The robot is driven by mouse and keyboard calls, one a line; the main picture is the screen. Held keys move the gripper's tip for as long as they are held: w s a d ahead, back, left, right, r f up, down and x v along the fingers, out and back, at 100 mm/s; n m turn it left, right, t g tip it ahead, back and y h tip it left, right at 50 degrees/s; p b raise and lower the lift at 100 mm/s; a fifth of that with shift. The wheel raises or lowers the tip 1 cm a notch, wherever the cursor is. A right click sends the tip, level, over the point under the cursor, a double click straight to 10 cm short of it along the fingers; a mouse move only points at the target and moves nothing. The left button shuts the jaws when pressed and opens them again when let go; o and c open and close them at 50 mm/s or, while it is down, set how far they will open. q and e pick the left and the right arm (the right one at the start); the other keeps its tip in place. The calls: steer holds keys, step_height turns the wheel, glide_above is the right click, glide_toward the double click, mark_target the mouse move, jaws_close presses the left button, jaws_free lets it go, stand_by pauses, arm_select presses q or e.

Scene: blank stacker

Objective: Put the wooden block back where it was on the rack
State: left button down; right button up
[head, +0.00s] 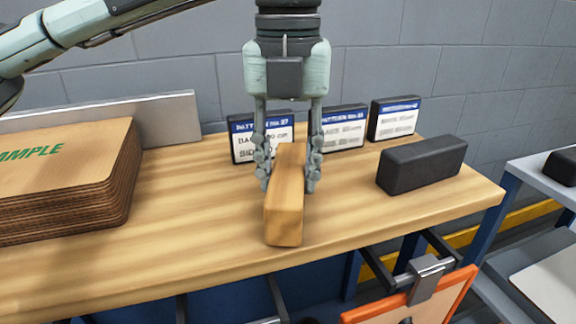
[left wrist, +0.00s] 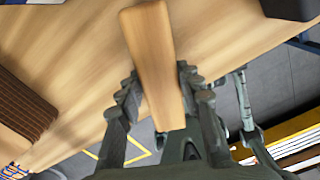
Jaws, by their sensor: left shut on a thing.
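The wooden block (head: 284,220) is a plain, long, light-brown bar. My left gripper (head: 289,178) points down and is shut on it, with one finger on each side. The block's near end points toward the bench's front edge. I cannot tell whether its underside touches the bench top. In the left wrist view the block (left wrist: 152,60) runs up between the fingers (left wrist: 160,100). I cannot tell which surface is the rack.
The wooden bench (head: 190,225) holds a board stack (head: 70,185) at left and a black block (head: 422,165) at right. Three pattern cards, one of them at the right (head: 394,118), stand behind. An orange clipboard (head: 415,305) hangs in front. Bare bench lies beside the block.

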mark_target(288, 168)
steer(key=shift+w, duration=0.1)
arm_select(q)
steer(key=shift+f, duration=0.1)
steer(key=c, duration=1.2)
jaws_free()
steer(key=shift+o, duration=0.9)
step_height(288, 168, up, 12)
arm_select(e)
steer(key=shift+s, duration=0.25)
